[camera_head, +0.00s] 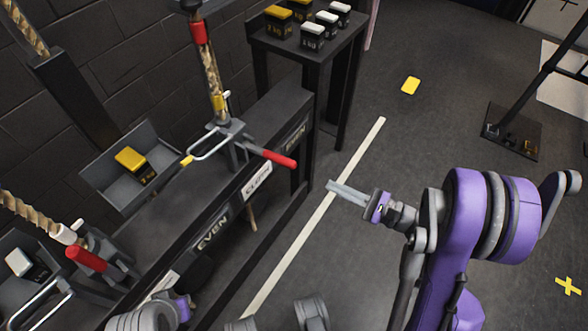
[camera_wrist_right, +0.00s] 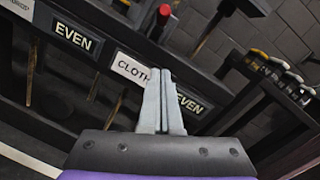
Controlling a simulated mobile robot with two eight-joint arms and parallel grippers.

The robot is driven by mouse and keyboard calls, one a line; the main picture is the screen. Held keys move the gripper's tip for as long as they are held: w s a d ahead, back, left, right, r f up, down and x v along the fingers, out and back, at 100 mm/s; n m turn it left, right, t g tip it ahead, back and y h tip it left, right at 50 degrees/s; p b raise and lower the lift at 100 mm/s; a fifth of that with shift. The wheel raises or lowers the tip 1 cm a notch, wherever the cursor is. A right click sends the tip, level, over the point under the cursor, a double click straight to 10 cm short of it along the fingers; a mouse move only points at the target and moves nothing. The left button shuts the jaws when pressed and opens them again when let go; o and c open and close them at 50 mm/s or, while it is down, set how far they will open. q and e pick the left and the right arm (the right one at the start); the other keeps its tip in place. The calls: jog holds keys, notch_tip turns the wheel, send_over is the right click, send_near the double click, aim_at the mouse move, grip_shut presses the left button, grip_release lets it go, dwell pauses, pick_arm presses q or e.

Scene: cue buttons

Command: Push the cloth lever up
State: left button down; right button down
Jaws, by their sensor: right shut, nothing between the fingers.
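The cloth lever (camera_head: 280,160) has a red grip and sticks out from a grey clamp bracket over the bench edge, above the white CLOTH label (camera_head: 256,181). In the right wrist view its red end (camera_wrist_right: 163,12) shows at the top, above the CLOTH label (camera_wrist_right: 133,70). My right gripper (camera_head: 333,187) is shut and empty. Its fingertips are to the right of and a little below the lever's end in the head view, apart from it. In the wrist view the fingers cover the label's right end. My left gripper does not show.
Another red lever (camera_head: 86,258) stands at the left. EVEN labels (camera_head: 213,233) flank the CLOTH label. A tray with a yellow-topped block (camera_head: 131,160) sits behind. A dark table (camera_head: 338,40) with several blocks stands beyond. The floor right of the bench is open.

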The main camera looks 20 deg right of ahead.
pick_arm(q)
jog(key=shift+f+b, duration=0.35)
jog(key=shift+b, duration=0.05)
pick_arm(e)
jog(key=w+a+r, duration=0.4)
jog(key=w+a, duration=0.2)
jog(key=a, duration=0.2)
jog(key=shift+w+a, duration=0.3)
jog(key=shift+a, duration=0.1)
jog(key=shift+r, duration=0.1)
